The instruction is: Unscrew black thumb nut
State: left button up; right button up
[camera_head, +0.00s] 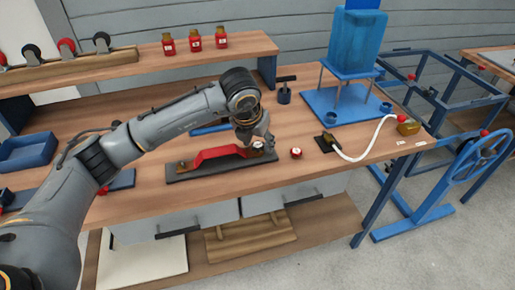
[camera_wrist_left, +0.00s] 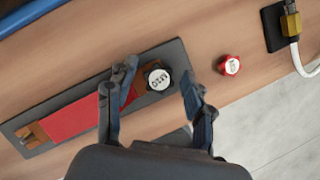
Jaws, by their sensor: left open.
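The black thumb nut (camera_wrist_left: 158,78), with a white top marked M10, sits at the right end of a red clamped bar (camera_wrist_left: 85,114) on a dark base plate (camera_wrist_left: 176,52). In the left wrist view my left gripper (camera_wrist_left: 160,78) is open, with one finger on each side of the nut and visible gaps. In the head view my left gripper (camera_head: 256,140) is over the right end of the red bar (camera_head: 215,155) and partly hides the nut. My right gripper is not in view.
A red knob with a white top (camera_head: 296,153) stands on the bench right of the plate; it also shows in the left wrist view (camera_wrist_left: 229,65). A white hose (camera_head: 368,150) runs further right. A blue stand (camera_head: 345,100) is behind. The bench front edge is close.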

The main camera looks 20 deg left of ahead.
pick_arm(q)
jog(key=shift+a+f+m+h, duration=0.15)
jog(key=shift+m+h, duration=0.15)
jog(key=shift+m, duration=0.4)
jog(key=shift+m+b, duration=0.4)
jog(key=shift+m, duration=0.2)
jog(key=shift+m+g+h, duration=0.3)
jog(key=shift+m+h, duration=0.4)
jog(key=shift+m, duration=0.5)
jog(key=shift+r+m+g+h+b, duration=0.2)
jog(key=shift+m+g+h+b, duration=0.15)
jog(key=shift+m, duration=0.85)
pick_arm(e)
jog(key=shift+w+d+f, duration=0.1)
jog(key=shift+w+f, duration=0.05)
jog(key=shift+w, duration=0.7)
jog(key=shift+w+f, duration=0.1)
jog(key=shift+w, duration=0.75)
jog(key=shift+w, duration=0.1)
